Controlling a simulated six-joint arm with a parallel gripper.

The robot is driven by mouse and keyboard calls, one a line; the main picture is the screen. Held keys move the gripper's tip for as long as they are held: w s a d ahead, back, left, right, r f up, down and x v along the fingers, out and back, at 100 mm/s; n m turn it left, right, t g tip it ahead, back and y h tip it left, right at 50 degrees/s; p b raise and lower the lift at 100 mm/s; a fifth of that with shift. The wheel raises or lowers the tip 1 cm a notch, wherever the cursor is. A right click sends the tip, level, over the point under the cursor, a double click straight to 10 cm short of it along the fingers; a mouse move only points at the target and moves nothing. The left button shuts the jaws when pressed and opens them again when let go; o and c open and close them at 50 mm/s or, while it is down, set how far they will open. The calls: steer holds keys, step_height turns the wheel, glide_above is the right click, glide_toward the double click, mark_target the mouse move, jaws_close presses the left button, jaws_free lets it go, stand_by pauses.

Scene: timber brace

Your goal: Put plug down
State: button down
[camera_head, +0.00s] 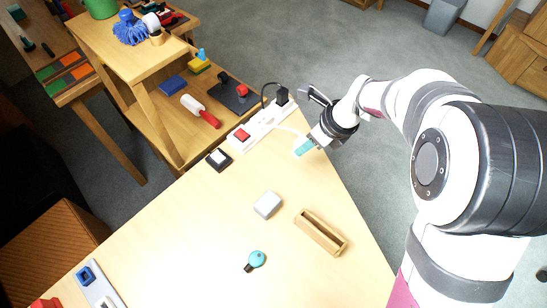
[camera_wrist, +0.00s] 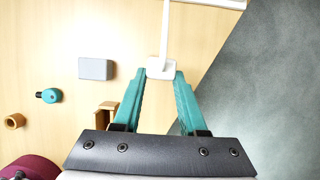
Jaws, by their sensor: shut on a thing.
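My gripper (camera_head: 305,147) is at the right part of the table, near its edge. In the wrist view its teal fingers (camera_wrist: 162,76) are closed around a white plug (camera_wrist: 161,66). A white cable (camera_wrist: 164,30) runs from the plug toward a white power strip (camera_wrist: 225,3). In the head view the plug is mostly hidden by the fingers. The power strip (camera_head: 259,124) lies on the table beyond, with a red switch and a black plug (camera_head: 282,96) in its far end. Whether the held plug touches the table is unclear.
A grey box (camera_head: 268,204), an open wooden trough (camera_head: 320,233), a teal round object (camera_head: 256,259) and a black-and-white switch (camera_head: 218,159) stand on the table. Bare tabletop lies between the strip and the grey box. The table edge is close on the right.

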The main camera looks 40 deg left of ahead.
steer(key=s+a+f, duration=0.1)
steer(key=a+f, duration=0.1)
steer(key=s+a+f, duration=0.1)
steer(key=a+f, duration=0.2)
steer(key=s+a+f, duration=0.1)
steer(key=a+f, duration=0.1)
steer(key=f, duration=0.1)
steer(key=shift+s+a+f, duration=0.1)
steer(key=shift+a+f, duration=0.05)
steer(key=shift+a, duration=0.1)
steer(key=shift+f, duration=0.4)
steer(key=shift+c, duration=2.2)
jaws_free()
